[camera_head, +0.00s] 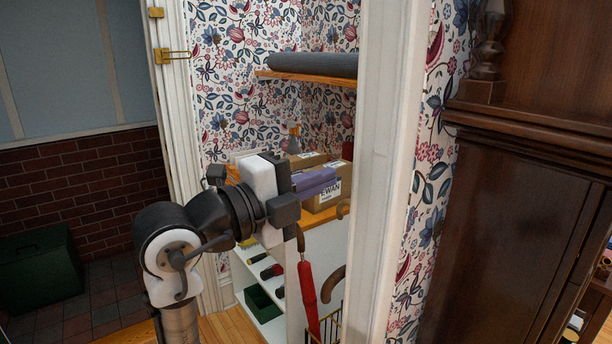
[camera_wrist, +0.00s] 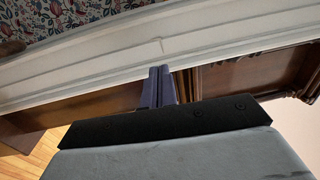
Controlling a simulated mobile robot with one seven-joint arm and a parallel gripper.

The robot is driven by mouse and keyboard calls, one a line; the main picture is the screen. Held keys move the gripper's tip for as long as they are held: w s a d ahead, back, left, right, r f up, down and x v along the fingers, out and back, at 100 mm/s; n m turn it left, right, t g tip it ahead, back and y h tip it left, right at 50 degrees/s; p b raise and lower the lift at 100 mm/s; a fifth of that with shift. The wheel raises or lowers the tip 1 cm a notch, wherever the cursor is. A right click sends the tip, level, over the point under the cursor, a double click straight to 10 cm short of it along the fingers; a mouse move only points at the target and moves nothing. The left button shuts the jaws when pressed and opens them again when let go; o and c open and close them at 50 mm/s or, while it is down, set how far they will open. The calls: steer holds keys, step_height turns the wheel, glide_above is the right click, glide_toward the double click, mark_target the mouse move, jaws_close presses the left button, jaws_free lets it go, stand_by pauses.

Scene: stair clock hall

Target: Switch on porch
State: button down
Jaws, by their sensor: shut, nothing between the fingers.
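I cannot make out any porch switch or label in either view. My gripper (camera_head: 326,179) reaches into the niche opening in the head view, in front of a cardboard box. Its two purple-blue fingers are together with nothing between them. In the wrist view the shut fingertips (camera_wrist: 158,86) point toward a white moulded door frame (camera_wrist: 100,62). I cannot tell whether they touch it. My wrist and arm hide part of the niche's back wall and shelf.
The white frame post (camera_head: 390,150) stands right of my gripper, with a dark wooden cabinet (camera_head: 510,220) beyond. The niche holds a box marked EWAN (camera_head: 324,199), a rolled grey mat (camera_head: 315,65) above and a red umbrella (camera_head: 308,295) below. A green bin (camera_head: 40,268) stands left.

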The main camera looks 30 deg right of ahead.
mark_target(379, 157)
steer(key=d+p, duration=0.1)
steer(key=d, duration=0.4)
steer(key=d+r+p, duration=0.1)
steer(key=d, duration=0.2)
steer(key=shift+w+p, duration=0.3)
steer(key=shift+p, duration=0.05)
steer(key=shift+w+d+f, duration=0.1)
steer(key=shift+d+f, duration=0.05)
steer(key=shift+d, duration=0.4)
steer(key=shift+d+y+p, duration=0.2)
steer(key=shift+y+p, duration=0.1)
steer(key=shift+p, duration=0.05)
steer(key=shift+a, duration=0.15)
